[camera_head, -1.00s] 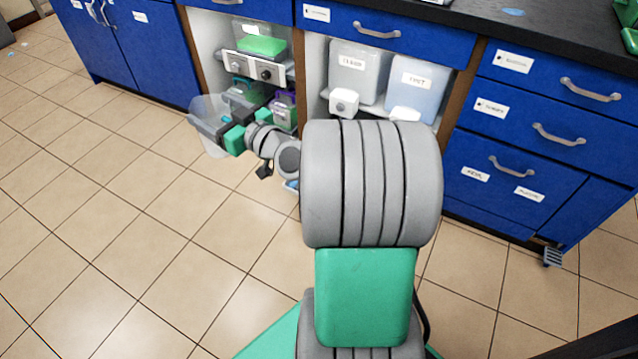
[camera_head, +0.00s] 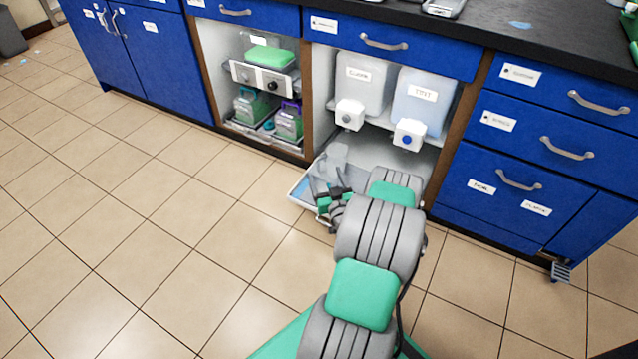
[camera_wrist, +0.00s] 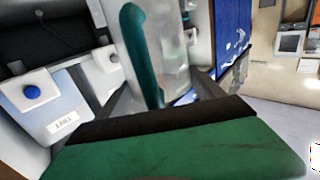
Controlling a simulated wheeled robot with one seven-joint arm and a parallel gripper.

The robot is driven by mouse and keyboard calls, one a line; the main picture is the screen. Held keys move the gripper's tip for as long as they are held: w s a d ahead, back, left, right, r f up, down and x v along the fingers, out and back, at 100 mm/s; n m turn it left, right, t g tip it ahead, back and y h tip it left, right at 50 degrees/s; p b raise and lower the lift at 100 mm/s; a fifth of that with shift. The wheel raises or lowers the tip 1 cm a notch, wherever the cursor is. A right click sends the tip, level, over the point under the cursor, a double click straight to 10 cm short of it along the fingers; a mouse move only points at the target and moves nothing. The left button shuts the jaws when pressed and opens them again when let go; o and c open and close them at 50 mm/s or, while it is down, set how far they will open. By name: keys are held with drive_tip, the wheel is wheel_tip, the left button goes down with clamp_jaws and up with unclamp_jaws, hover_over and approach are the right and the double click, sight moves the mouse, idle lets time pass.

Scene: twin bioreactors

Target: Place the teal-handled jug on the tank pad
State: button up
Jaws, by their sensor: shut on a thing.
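The jug is clear with a teal handle (camera_wrist: 140,50) and fills the upper middle of the wrist view. In the head view its clear body (camera_head: 334,157) shows faintly above my gripper (camera_head: 329,190). My gripper is shut on the jug, with a dark finger on each side of it in the wrist view (camera_wrist: 168,98). The jug is in front of the open bay with the two tanks, over or near a low tray with a pale blue edge (camera_head: 302,187). I cannot tell whether the jug touches this tray, or whether the tray is the tank pad.
Two labelled tanks, left (camera_head: 362,82) and right (camera_head: 420,97), stand on a shelf with white taps (camera_head: 409,135) projecting forward. The left bay holds a green-topped device (camera_head: 270,57) and green (camera_head: 250,105) and purple-handled (camera_head: 289,122) containers. Blue drawers (camera_head: 520,180) flank the right. The floor is open.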

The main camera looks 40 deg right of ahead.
sight(322, 170)
drive_tip(key=w+d+f, duration=0.1)
drive_tip(key=w+f+b, duration=0.1)
drive_tip(key=w, duration=0.1)
drive_tip(key=w+d+b, duration=0.1)
drive_tip(key=shift+w+d+f, duration=0.3)
drive_tip(key=shift+w+f, duration=0.1)
drive_tip(key=w+d+f+b, duration=0.3)
drive_tip(key=w+f+b, duration=0.1)
drive_tip(key=f, duration=0.4)
drive_tip(key=shift+w+f+b, duration=0.4)
drive_tip(key=shift+w, duration=0.1)
drive_tip(key=shift+f, duration=0.1)
drive_tip(key=shift+f, duration=0.15)
drive_tip(key=o, duration=1.9)
drive_tip(key=shift+c, duration=0.2)
